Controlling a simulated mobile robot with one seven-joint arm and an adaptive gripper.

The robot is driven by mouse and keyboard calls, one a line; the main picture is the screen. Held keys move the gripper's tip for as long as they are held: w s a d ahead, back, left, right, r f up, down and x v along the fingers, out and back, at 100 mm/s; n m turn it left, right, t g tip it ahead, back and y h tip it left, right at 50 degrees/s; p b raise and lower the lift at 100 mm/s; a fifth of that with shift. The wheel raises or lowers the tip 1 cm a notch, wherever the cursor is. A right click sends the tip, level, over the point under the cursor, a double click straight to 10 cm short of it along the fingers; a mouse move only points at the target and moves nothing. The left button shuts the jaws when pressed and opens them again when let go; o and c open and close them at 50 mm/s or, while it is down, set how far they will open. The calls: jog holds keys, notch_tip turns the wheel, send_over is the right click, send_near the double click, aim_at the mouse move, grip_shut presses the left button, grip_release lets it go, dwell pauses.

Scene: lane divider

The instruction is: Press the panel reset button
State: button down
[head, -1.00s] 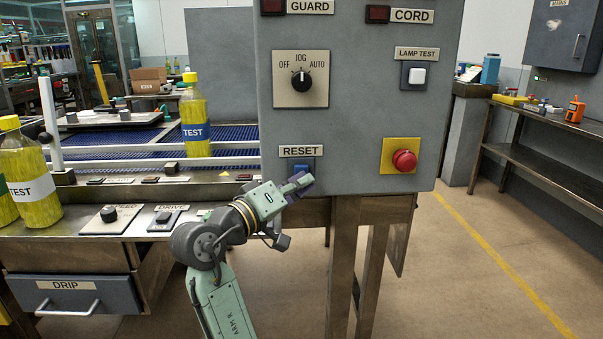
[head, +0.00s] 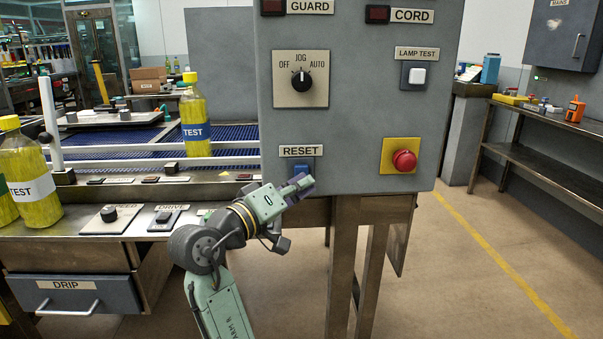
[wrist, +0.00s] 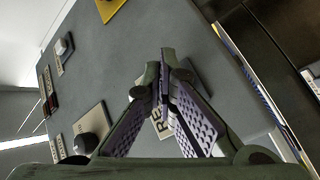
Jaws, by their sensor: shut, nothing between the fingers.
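The reset button (head: 303,168) is a blue button under the RESET label (head: 300,151), low on the grey control panel (head: 345,130). My gripper (head: 303,182) is shut and empty, with its purple-padded fingertips just in front of the button's lower part. The head view does not show clearly whether the tips touch it. In the wrist view my gripper (wrist: 166,55) has its fingertips together, pointing at the panel face. There the fingers cover part of the RESET label (wrist: 157,127) and most of the button.
A red emergency button (head: 404,160) on a yellow plate is right of the reset button. A mode knob (head: 301,80) and a white lamp test button (head: 417,76) are above. Yellow TEST bottles (head: 195,115) stand at left. The floor at right is clear.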

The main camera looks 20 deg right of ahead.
jog(key=shift+s, duration=0.25)
jog(key=s, duration=0.1)
jog(key=s+a, duration=0.1)
jog(key=s, duration=0.2)
jog(key=shift+s+a, duration=0.25)
jog(key=shift+s, duration=0.15)
dwell(0.7)
